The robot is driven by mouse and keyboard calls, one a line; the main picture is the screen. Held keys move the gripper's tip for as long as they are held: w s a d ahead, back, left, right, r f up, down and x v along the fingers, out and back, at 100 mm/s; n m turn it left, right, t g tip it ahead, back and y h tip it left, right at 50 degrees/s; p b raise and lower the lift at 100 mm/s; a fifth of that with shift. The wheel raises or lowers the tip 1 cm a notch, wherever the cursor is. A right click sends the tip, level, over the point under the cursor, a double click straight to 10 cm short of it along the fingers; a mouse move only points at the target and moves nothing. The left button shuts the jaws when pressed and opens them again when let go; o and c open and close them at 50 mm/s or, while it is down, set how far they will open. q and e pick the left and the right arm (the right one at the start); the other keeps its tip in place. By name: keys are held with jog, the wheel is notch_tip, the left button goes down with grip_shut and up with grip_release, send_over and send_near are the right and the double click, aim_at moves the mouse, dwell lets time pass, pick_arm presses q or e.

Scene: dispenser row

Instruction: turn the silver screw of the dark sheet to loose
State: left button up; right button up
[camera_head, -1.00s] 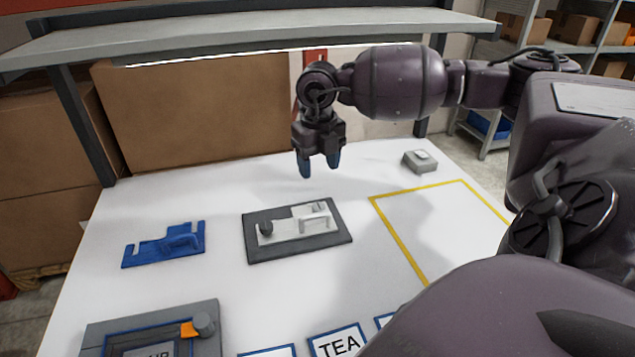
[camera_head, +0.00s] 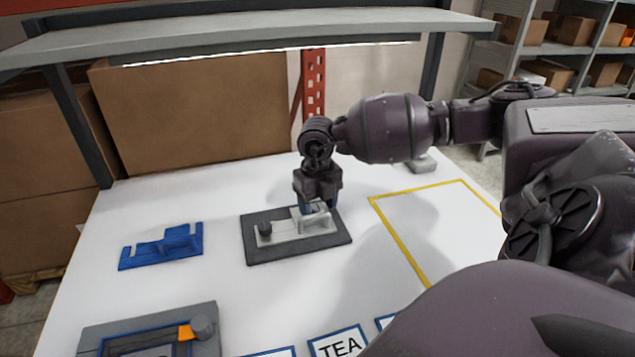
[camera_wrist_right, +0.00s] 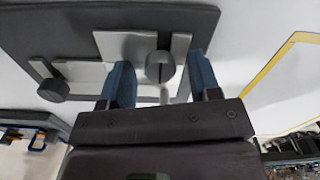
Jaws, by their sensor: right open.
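The dark sheet (camera_head: 290,251) is a dark grey plate lying on the white table, with a pale silver plate (camera_head: 280,236) on it. In the right wrist view the silver screw (camera_wrist_right: 160,66) has a round slotted head at the pale plate's edge. My right gripper (camera_head: 318,206) points down over the right part of the sheet. Its blue fingers (camera_wrist_right: 160,58) are open, one on each side of the screw head, with gaps visible. In the head view the gripper hides the screw. My left gripper is not in view.
A dark round knob (camera_head: 264,228) stands at the sheet's left end. A blue bracket (camera_head: 163,247) lies to the left. A grey framed unit (camera_head: 205,346) with an orange tab is at front left. A yellow outlined area (camera_head: 386,226) is to the right. A shelf (camera_head: 240,38) spans above.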

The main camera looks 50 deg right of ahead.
aim_at(318, 206)
jog(key=shift+c, duration=0.5)
jog(key=c, duration=0.8)
jog(key=shift+n+b, duration=0.3)
jog(key=shift+n, duration=2.1)
jog(key=shift+c, duration=0.2)
jog(key=o, duration=0.9)
jog(key=shift+o, duration=0.2)
jog(key=shift+r, duration=0.1)
notch_tip(318, 206, up, 11)
jog(key=shift+f+p, duration=0.2)
jog(key=shift+p, duration=0.2)
